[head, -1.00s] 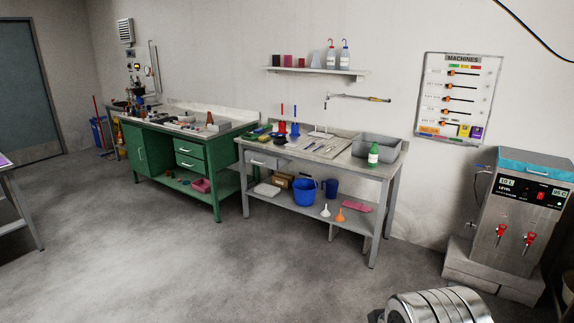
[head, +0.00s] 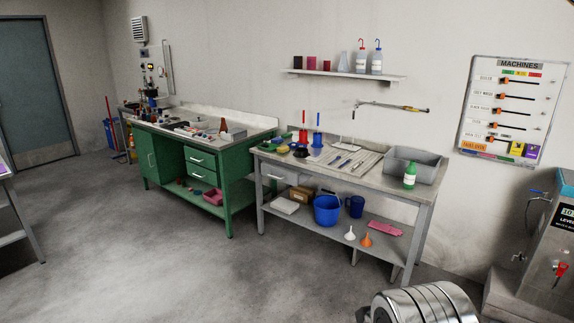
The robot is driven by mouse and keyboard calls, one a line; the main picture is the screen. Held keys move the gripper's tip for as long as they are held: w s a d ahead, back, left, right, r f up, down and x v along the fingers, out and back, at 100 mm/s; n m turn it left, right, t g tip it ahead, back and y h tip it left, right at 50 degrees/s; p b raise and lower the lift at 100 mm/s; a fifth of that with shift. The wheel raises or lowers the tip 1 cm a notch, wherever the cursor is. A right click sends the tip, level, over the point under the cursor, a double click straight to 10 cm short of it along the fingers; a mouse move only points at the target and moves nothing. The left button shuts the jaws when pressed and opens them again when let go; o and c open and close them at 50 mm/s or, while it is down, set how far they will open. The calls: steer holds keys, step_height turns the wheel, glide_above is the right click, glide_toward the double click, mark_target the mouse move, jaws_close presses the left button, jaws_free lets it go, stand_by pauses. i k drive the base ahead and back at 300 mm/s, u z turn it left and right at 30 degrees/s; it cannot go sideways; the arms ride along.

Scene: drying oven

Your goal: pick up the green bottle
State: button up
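The green bottle (head: 409,175) has a white label and stands upright on the right part of the grey workbench top (head: 372,182). It is just in front of a grey bin (head: 428,168). It is some way off from me, across the floor. My gripper's fingers do not show in this view.
Open grey floor (head: 170,270) lies in front of the benches. A green workbench (head: 218,185) stands left of the grey one. A metal water boiler (head: 552,255) stands at the right edge. A blue bucket (head: 327,210) sits on the lower shelf.

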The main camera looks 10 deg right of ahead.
mark_target(411, 171)
steer(key=z, duration=0.1)
steer(key=i, duration=1.9)
steer(key=z, duration=0.6)
steer(key=i, duration=1.8)
steer(key=z, duration=0.25)
